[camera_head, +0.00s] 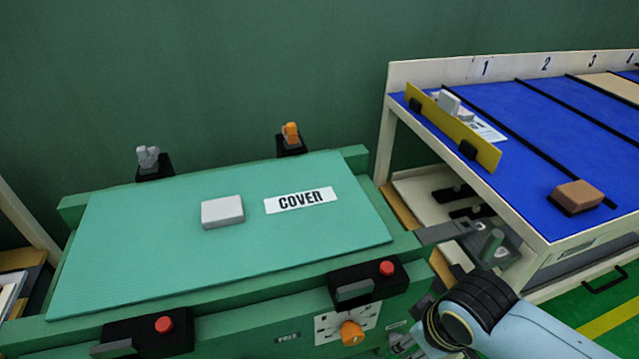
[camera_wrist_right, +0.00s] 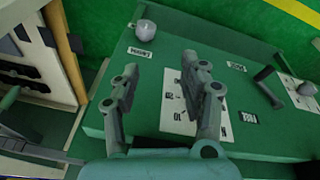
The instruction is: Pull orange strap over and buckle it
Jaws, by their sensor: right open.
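The orange strap end (camera_head: 290,131) stands at the back edge of the green bench on a black mount, right of a grey strap end (camera_head: 148,156) on its own mount. A flat green cover labelled COVER (camera_head: 150,255) lies between them and the front edge. Two black buckle blocks with red buttons sit at the front, one at right (camera_head: 372,281) and one at left (camera_head: 150,334). My right gripper (camera_wrist_right: 157,76) is open and empty in the right wrist view, facing the bench's front panel. My left gripper is out of view.
A pale grey block (camera_head: 222,211) lies on the cover. An orange knob (camera_head: 351,333) sits on the front panel below the right buckle. To the right stands a blue-topped rack (camera_head: 520,130) with a yellow strip (camera_head: 455,128) and a brown block (camera_head: 578,195).

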